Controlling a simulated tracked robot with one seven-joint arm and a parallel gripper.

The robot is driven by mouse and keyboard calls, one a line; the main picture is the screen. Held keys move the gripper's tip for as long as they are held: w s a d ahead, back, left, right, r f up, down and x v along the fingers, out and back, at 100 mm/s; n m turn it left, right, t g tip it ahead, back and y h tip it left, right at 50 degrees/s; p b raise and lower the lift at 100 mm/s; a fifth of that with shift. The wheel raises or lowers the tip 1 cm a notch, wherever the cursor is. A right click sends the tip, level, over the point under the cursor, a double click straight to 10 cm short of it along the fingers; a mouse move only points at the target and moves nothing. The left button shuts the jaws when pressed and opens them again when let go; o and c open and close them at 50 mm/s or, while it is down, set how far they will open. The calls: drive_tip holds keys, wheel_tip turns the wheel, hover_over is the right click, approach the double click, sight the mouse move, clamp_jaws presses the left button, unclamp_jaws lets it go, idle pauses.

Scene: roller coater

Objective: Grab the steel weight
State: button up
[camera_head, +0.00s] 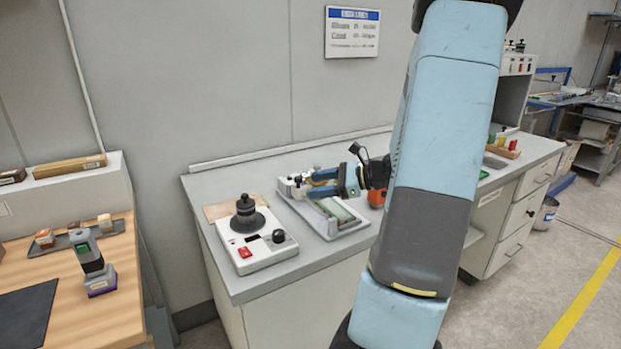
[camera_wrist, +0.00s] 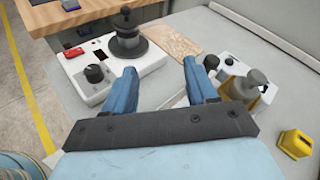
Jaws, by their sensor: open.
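I cannot tell for sure which thing is the steel weight. A brownish metallic piece with a knob on top (camera_wrist: 245,90) stands just right of my right finger in the wrist view, on or beside the roller coater. A dark stepped round body with a knob (camera_head: 246,216) sits on a white box; it also shows in the wrist view (camera_wrist: 127,38). My gripper (camera_head: 312,184) is open, with nothing seen between its blue fingers. It points left above the roller coater (camera_head: 343,216) in the head view. The fingers also show in the wrist view (camera_wrist: 160,70).
The white box (camera_head: 262,251) has a red switch and a black dial. A wooden bench (camera_head: 123,270) stands at left. My arm hides part of the counter.

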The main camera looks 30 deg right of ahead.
sight(317, 166)
drive_tip(key=d+f+m+t+h, duration=0.3)
drive_tip(key=d+m+t, duration=0.4)
drive_tip(key=d, duration=0.6)
drive_tip(key=shift+m+g, duration=0.3)
drive_tip(key=shift+m, duration=0.2)
drive_tip(key=x, duration=0.9)
drive_tip(key=shift+w+d, duration=0.1)
drive_tip(key=shift+w, duration=0.1)
drive_tip(key=shift+w+a+r, duration=0.25)
drive_tip(key=shift+w+a, duration=0.15)
drive_tip(key=shift+w, duration=0.1)
drive_tip(key=x, duration=0.4)
drive_tip(key=shift+a+r, duration=0.15)
drive_tip(key=shift+r, duration=0.2)
drive_tip(key=shift+s, duration=0.1)
drive_tip(key=shift+c, duration=0.3)
clamp_jaws()
